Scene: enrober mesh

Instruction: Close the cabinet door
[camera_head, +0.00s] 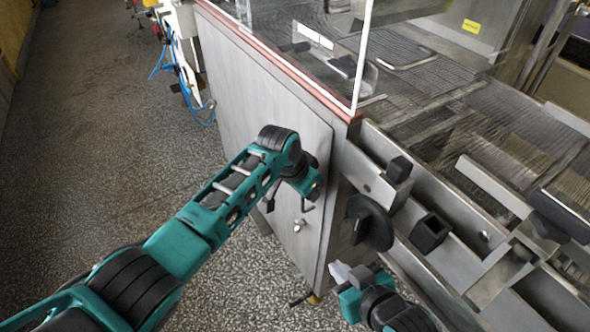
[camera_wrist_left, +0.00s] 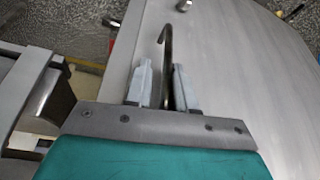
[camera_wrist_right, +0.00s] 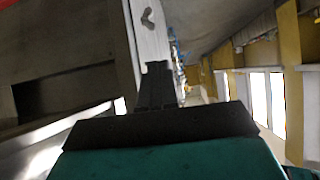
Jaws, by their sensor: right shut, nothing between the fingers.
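The grey metal cabinet door (camera_head: 235,95) fills the cabinet's long side. Its near edge stands slightly off the frame; I cannot tell how wide the gap is. My left gripper (camera_head: 292,200) is at the door's near end. In the left wrist view its two fingers (camera_wrist_left: 161,88) are apart, with a thin bent metal handle (camera_wrist_left: 165,55) between them, closer to the right finger. A small metal latch (camera_head: 298,226) sits below on the door. My right gripper (camera_head: 340,272) is shut and empty by the cabinet's lower near corner. In the right wrist view its closed fingers (camera_wrist_right: 157,85) point along the pale door (camera_wrist_right: 150,42).
A conveyor machine with wire mesh (camera_head: 480,110) and a clear guard (camera_head: 310,40) sits above the cabinet. A black knob (camera_head: 370,222) and metal rails (camera_head: 440,215) stick out near my right arm. The speckled floor (camera_head: 110,130) left of the door is clear.

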